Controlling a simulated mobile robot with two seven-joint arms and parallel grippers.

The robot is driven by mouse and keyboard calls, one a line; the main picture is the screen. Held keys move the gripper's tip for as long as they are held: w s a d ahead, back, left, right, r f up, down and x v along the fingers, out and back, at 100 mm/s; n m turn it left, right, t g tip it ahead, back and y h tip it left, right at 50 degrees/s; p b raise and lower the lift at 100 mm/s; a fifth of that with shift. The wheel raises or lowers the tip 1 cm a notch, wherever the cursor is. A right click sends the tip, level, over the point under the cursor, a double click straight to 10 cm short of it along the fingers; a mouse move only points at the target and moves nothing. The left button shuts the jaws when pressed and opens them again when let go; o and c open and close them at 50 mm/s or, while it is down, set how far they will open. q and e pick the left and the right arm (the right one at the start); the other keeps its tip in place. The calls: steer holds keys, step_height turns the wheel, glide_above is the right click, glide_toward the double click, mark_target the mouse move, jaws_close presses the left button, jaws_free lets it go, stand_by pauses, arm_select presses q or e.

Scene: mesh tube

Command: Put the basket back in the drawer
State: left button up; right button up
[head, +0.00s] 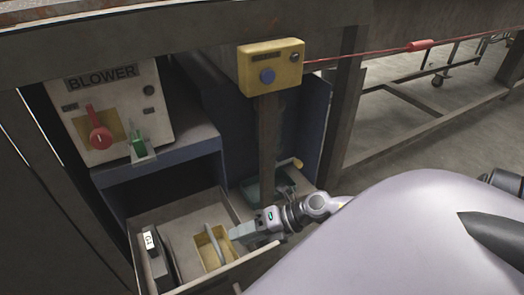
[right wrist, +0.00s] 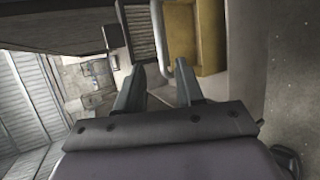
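The small yellow basket (head: 207,259) sits inside the open drawer (head: 186,219) at the lower left of the head view. Its pale curved handle (head: 215,243) stands up over it. My right gripper (head: 232,232) is at the drawer's right side, pointing left toward the basket. In the right wrist view my fingers (right wrist: 160,88) are apart, with nothing visibly clamped between them. The basket (right wrist: 208,38) and its handle (right wrist: 160,45) show just beyond the fingertips; I cannot tell whether they touch. My left gripper is not in view.
A black item with a white label (head: 149,240) lies at the drawer's left side. The blower panel (head: 118,110) with a red knob is above the drawer. A yellow button box (head: 270,68) on a post stands to the right, with a red cable running off it.

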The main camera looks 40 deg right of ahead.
steer(key=shift+p+v, duration=0.5)
steer(key=shift+v, duration=2.15)
